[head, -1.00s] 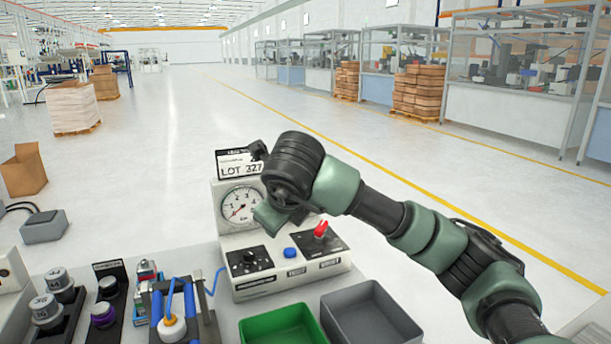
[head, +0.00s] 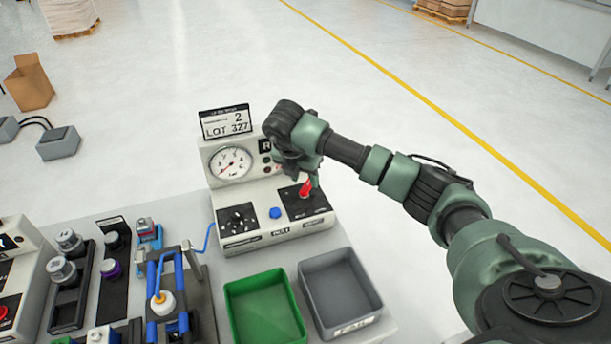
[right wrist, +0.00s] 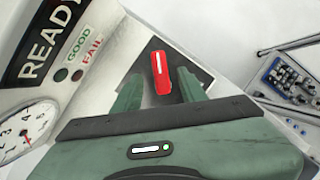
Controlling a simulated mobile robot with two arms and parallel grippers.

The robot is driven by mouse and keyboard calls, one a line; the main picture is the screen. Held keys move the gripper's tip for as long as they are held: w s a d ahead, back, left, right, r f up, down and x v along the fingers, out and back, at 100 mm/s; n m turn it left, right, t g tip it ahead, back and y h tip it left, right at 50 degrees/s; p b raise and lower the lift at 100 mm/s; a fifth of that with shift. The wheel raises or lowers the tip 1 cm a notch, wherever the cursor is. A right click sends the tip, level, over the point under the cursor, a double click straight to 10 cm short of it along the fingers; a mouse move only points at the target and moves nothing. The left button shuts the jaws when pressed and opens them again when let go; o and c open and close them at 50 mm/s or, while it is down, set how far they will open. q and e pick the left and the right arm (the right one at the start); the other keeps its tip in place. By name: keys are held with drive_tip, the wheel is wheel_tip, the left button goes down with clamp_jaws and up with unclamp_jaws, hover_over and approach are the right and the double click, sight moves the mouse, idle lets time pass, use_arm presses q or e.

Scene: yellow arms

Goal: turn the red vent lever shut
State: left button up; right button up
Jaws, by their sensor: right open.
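The red vent lever (head: 306,189) stands on the black plate at the right of the grey test box (head: 256,226). My right gripper (head: 301,174) is above and behind the lever, close to it, with its fingers partly hidden in the head view. In the right wrist view the gripper (right wrist: 160,88) is open. The lever (right wrist: 162,76) shows between its two green fingers, with a gap on each side, and I see no contact. My left gripper is out of view.
The box carries a gauge (head: 231,163), a black knob panel (head: 237,218), a blue button (head: 275,213) and a LOT 327 display (head: 226,122). A green tray (head: 262,306) and a grey tray (head: 340,294) stand in front. A blue-handled fixture (head: 165,290) is at left.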

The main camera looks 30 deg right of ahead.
sight(307, 184)
drive_tip(key=shift+p+x, duration=0.3)
drive_tip(key=shift+x, duration=1.25)
clamp_jaws()
